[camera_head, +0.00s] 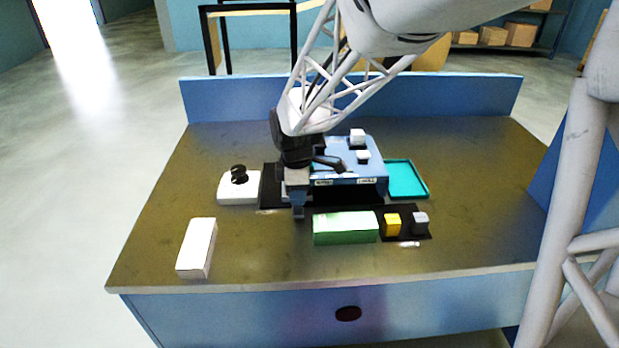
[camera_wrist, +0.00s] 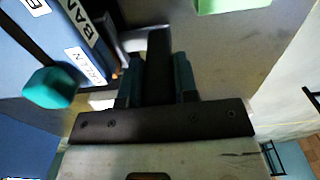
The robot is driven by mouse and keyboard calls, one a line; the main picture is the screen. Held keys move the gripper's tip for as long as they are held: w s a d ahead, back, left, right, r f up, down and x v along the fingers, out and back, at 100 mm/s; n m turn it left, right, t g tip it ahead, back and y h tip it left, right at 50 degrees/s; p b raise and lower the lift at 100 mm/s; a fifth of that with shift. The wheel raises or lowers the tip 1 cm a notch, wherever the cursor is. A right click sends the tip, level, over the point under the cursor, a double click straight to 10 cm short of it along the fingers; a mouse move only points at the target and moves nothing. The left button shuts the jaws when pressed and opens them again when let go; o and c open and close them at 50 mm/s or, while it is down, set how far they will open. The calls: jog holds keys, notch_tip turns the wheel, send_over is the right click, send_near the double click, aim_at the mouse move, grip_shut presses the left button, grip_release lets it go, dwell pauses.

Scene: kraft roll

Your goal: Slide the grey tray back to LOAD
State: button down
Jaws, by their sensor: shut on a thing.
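A blue machine (camera_head: 345,165) with white labels stands mid-table; it also shows at the upper left of the wrist view (camera_wrist: 62,40). The grey tray (camera_wrist: 133,40) shows only as a small strip beside the machine in the wrist view. Most of it is hidden by the machine and my gripper. My gripper (camera_head: 298,212) points down at the machine's front left corner. In the wrist view its fingers (camera_wrist: 158,85) are shut on a dark upright part, which looks like the tray's handle. Where LOAD is marked cannot be read.
A white box with a black knob (camera_head: 238,187) stands left, and a long white block (camera_head: 197,247) at front left. A green block (camera_head: 345,228), yellow cube (camera_head: 392,225) and grey cube (camera_head: 420,222) stand in front. A teal tray (camera_head: 406,180) lies right. The table's right side is clear.

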jog(key=a, duration=0.5)
jog(key=shift+a, duration=0.35)
jog(key=shift+r, duration=0.1)
jog(key=c, duration=1.2)
grip_release()
jog(key=shift+o, duration=0.2)
notch_tip(320, 180, up, 8)
jog(key=shift+d, duration=0.1)
